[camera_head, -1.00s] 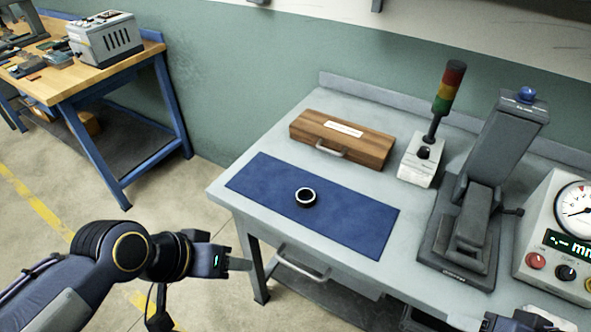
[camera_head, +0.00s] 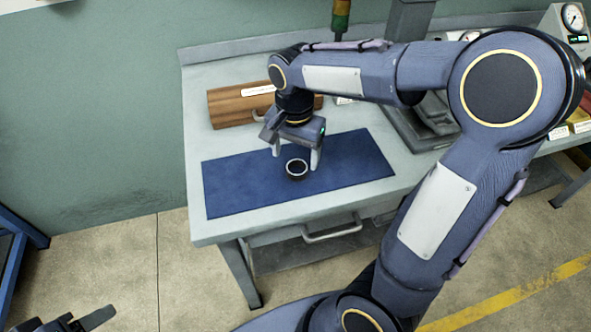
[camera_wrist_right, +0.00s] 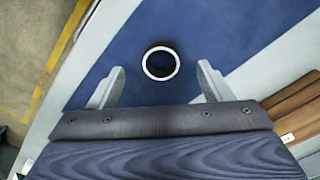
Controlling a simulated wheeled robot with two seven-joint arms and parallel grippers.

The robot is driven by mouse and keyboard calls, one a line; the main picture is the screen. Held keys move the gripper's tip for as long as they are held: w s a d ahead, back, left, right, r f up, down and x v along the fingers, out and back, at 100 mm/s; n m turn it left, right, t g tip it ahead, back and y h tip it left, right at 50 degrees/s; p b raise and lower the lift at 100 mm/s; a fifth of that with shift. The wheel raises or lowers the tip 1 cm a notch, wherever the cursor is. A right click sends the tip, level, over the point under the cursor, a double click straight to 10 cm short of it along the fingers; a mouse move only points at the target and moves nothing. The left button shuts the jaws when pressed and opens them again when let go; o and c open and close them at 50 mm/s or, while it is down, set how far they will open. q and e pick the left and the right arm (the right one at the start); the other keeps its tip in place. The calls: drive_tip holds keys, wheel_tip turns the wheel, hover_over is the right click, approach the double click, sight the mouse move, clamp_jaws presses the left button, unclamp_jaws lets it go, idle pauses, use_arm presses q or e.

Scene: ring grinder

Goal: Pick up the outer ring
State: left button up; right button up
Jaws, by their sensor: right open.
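The outer ring (camera_head: 297,169) is a small dark ring with a pale top rim. It lies flat on the blue mat (camera_head: 235,190) on the workbench. My right gripper (camera_head: 296,160) is above the mat at the ring, its two fingers apart. In the right wrist view the ring (camera_wrist_right: 160,63) shows just beyond the fingertips, centred between them, and nothing is held. My left gripper (camera_head: 90,320) shows only in part at the lower left corner of the head view; its jaw state is unclear.
A wooden case (camera_head: 228,107) stands behind the mat, close to my right gripper. A dark press-like stand (camera_head: 405,125) is right of the mat, partly behind my right arm. A gauge box (camera_head: 568,22) is at the far right. The left part of the mat is clear.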

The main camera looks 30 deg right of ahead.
sight(297, 173)
drive_tip(key=f, duration=0.2)
drive_tip(key=d+f, duration=0.1)
drive_tip(key=f, duration=0.1)
drive_tip(key=shift+w, duration=0.4)
drive_tip(key=shift+f, duration=0.5)
drive_tip(key=c, duration=1.1)
